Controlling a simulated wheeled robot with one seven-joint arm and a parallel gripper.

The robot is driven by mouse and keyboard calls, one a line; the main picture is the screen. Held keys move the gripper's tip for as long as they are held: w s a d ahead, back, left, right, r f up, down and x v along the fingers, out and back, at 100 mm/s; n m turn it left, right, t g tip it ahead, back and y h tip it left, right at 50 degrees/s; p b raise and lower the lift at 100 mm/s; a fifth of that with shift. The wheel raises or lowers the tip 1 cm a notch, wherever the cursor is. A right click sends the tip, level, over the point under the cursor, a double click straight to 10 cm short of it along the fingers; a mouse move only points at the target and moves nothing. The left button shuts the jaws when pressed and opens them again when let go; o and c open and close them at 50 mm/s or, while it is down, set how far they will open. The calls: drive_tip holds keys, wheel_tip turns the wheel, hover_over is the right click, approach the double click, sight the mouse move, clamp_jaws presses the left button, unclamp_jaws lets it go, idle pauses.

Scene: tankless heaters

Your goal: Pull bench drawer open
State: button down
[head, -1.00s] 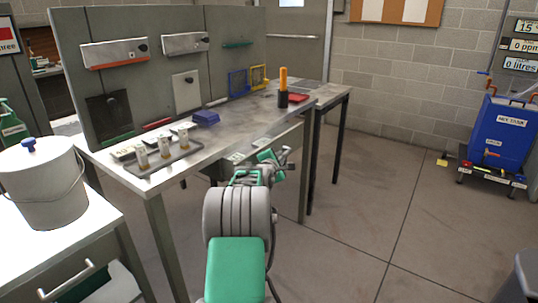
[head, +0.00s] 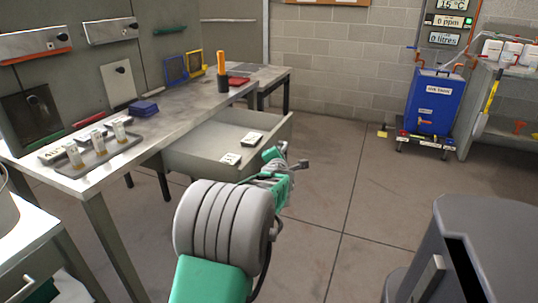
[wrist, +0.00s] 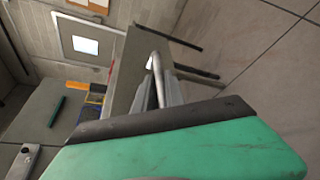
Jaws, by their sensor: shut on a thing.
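The bench drawer (head: 200,165) stands pulled out from under the grey workbench (head: 158,112) in the head view. Its inside shows, with two small labelled items lying in it. My gripper (head: 277,156) is at the outer side of the drawer front. In the wrist view, the grey fingers of my gripper (wrist: 160,93) are shut around a metal bar handle (wrist: 155,60) beside the drawer's front panel (wrist: 127,70). The handle is hidden behind my gripper in the head view.
On the bench are a tray of vials (head: 98,155), a blue box (head: 143,107) and an orange-handled tool (head: 221,75). A dark grey cabinet (head: 480,240) stands at lower right. A blue tank (head: 434,103) is at the back. Open floor lies between.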

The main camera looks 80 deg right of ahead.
drive_tip(key=shift+s+f, duration=0.15)
drive_tip(key=shift+s, duration=0.1)
drive_tip(key=c, duration=1.7)
unclamp_jaws()
drive_tip(key=shift+a, duration=0.1)
drive_tip(key=p+v, duration=0.1)
drive_tip(key=v, duration=0.6)
drive_tip(key=shift+a, duration=0.3)
